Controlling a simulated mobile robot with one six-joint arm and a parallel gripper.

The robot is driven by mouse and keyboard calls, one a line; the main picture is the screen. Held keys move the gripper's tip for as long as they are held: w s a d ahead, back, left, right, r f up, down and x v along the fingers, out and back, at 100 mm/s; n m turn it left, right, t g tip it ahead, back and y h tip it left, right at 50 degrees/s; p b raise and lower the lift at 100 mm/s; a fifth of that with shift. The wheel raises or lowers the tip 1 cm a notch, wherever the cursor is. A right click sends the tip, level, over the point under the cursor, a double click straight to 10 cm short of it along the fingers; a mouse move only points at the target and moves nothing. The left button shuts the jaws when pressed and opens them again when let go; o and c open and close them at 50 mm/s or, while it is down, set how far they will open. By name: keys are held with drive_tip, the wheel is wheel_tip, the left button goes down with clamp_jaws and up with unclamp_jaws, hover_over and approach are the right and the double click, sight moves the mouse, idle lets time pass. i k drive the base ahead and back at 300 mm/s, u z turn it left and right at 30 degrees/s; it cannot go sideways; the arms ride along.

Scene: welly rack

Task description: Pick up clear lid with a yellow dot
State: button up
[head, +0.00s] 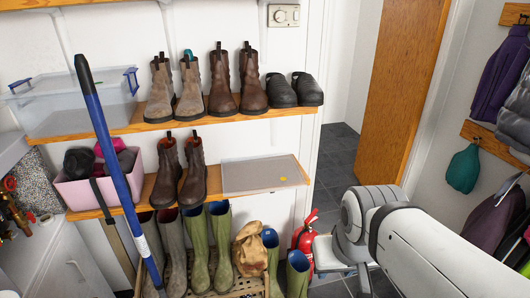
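The clear lid with a yellow dot (255,175) lies flat on the right end of the lower wooden shelf. It is a thin, see-through rectangle, and its yellow dot (290,184) shows near the right front part. A pair of brown boots stands just left of it. My white arm comes in from the lower right, and its visible part is to the right of the lid and below it, apart from it. My gripper cannot be made out in the head view.
The upper shelf (136,128) above the lid holds boots, black clogs and a clear box (75,105) with blue handles. Wellies (222,245) and a paper bag (250,248) stand below. A blue pole (110,160) leans at left. A fire extinguisher (305,238) stands right.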

sight(277, 172)
drive_tip(key=z, duration=0.05)
drive_tip(key=i, duration=0.95)
drive_tip(key=z, duration=0.1)
